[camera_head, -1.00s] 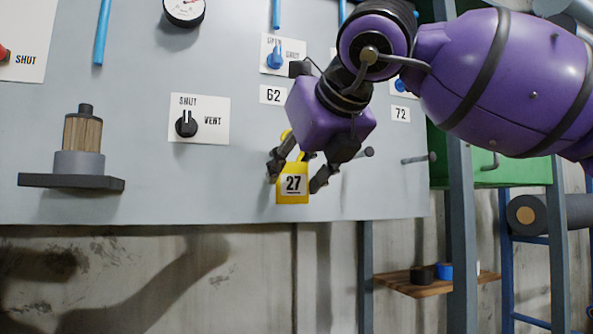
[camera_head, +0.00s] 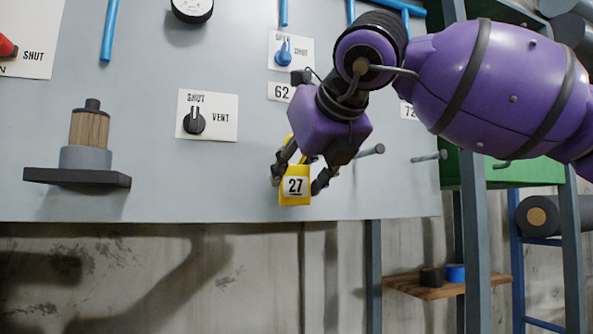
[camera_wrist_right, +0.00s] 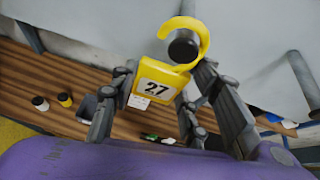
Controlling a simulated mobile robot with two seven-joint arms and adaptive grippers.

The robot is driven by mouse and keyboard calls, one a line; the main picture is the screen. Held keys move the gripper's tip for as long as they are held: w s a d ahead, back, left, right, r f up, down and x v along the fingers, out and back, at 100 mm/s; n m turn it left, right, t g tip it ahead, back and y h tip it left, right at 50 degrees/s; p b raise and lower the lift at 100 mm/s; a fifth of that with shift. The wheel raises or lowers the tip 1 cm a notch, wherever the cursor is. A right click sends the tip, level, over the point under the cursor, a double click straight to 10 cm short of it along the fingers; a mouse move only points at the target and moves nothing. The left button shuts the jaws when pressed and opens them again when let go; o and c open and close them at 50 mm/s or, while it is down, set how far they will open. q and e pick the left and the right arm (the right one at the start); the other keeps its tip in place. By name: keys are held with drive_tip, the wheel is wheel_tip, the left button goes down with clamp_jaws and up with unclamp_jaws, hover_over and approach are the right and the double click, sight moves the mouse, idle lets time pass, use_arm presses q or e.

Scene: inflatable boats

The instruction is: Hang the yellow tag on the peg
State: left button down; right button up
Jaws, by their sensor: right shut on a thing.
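The yellow tag (camera_head: 295,198), marked 27, hangs upright between the fingers of my right gripper (camera_head: 299,179), which is shut on it in front of the grey panel's lower edge. In the right wrist view, the tag (camera_wrist_right: 157,84) sits between the two fingers of the gripper (camera_wrist_right: 160,105). Its open yellow hook curves around the dark round end of a peg (camera_wrist_right: 184,48) in that picture. I cannot tell whether the hook is over the peg or only in line with it. In the head view, my gripper hides this spot. My left gripper is not in view.
Two other pegs stick out to the right, a near one (camera_head: 371,151) and a farther one (camera_head: 429,157). A VENT knob (camera_head: 194,122) and a filter on a dark shelf (camera_head: 78,178) are on the left. A wooden shelf (camera_head: 440,289) is at lower right.

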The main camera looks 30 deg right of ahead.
drive_tip(key=o, duration=1.1)
drive_tip(key=shift+s+r, duration=0.15)
drive_tip(key=shift+s, duration=0.05)
drive_tip(key=v, duration=1.1)
drive_tip(key=shift+s+a+r, duration=0.1)
drive_tip(key=shift+s, duration=0.2)
